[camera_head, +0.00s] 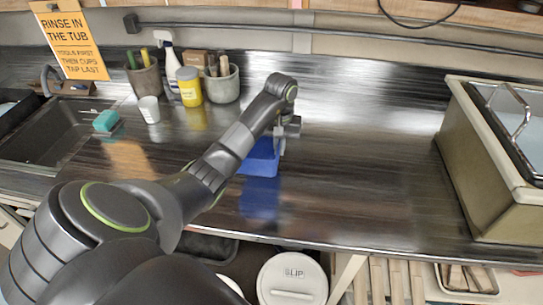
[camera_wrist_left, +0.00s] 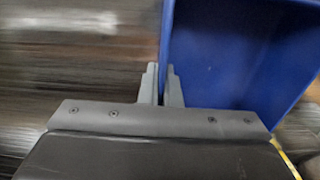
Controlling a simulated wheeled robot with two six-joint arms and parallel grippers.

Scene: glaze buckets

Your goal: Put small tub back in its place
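The small tub (camera_head: 262,160) is blue and sits in the middle of the head view, over the shiny dark counter, with a blue reflection below it. Whether its base touches the counter is hard to tell. My left gripper (camera_head: 281,137) is at the tub's right edge. In the left wrist view the two fingers (camera_wrist_left: 162,88) are close together on either side of the wall of the small tub (camera_wrist_left: 235,55), shut on it. The inside of the tub that shows there looks empty. My right gripper is not in view.
A sink (camera_head: 45,135) is at the left, with a teal sponge (camera_head: 106,121) by its edge. A white cup (camera_head: 149,109), a yellow container (camera_head: 189,86) and tool pots stand at the back. A large beige box (camera_head: 490,165) stands right. The counter (camera_head: 370,150) between is clear.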

